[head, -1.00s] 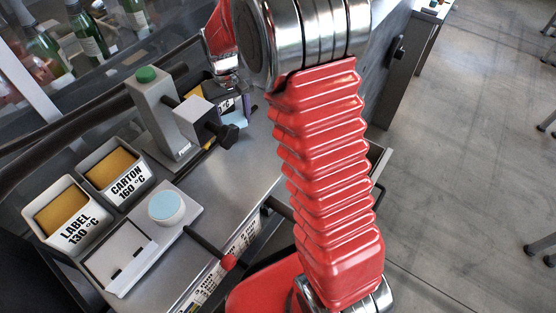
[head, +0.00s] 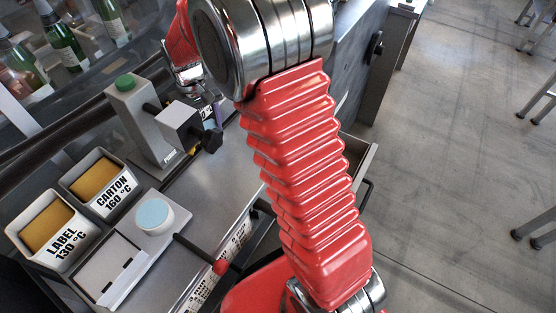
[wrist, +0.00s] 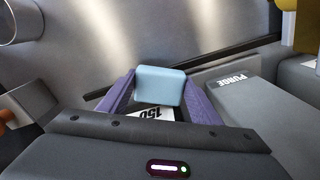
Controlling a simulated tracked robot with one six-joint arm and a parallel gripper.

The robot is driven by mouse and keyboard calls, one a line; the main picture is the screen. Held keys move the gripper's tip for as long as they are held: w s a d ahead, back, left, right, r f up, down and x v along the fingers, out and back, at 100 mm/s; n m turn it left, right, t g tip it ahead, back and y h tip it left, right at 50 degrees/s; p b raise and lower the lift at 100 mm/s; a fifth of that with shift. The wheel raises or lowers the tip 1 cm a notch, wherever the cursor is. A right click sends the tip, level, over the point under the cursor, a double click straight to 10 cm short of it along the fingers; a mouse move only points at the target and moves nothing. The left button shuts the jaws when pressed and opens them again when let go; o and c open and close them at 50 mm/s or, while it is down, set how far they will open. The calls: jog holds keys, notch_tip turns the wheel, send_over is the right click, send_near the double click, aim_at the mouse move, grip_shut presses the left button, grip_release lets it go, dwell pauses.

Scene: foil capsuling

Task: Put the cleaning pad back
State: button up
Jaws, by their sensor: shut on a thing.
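The cleaning pad (wrist: 160,86) is a light blue block with rounded edges. In the wrist view it sits between the two purple fingers of my gripper (wrist: 158,95), which is shut on it. A round light blue disc (head: 154,214) sits on a white base on the bench.
The grey stand (head: 140,125) with a green button and black knob is close to my gripper. Bins marked LABEL (head: 58,248) and CARTON (head: 112,198) stand at left. A grey PURGE box (wrist: 245,115) is right of the fingers. An open drawer (head: 357,165) juts out at right.

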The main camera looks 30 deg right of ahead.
jog(key=d, duration=0.8)
jog(key=shift+s+d, duration=0.1)
jog(key=shift+d, duration=0.4)
jog(key=shift+s, duration=0.15)
